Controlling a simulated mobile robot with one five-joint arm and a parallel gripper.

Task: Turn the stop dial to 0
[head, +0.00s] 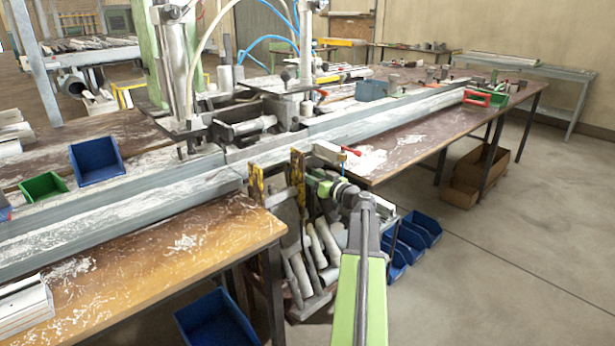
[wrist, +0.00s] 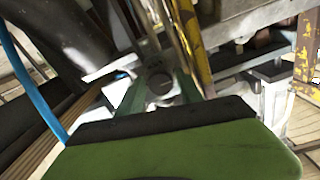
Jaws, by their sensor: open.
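I cannot make out a stop dial or its markings for certain in either view. My gripper (head: 318,180) is at the end of my green arm in the head view, low beside the front of the clamp bench, close to yellow upright bars (head: 298,178). In the wrist view my gripper (wrist: 160,92) is open. A small round grey part (wrist: 160,82) shows near its jaws; I cannot tell whether it is a dial or part of the gripper. A red-handled lever (head: 351,151) sits on the bench edge above and right of my gripper.
The long metal profile rail (head: 130,212) runs along the bench. Metal profile offcuts (head: 318,245) stand below my gripper. Blue bins (head: 420,229) lie at the right of them. A blue hose (wrist: 30,80) and yellow bars (wrist: 190,45) are close in the wrist view.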

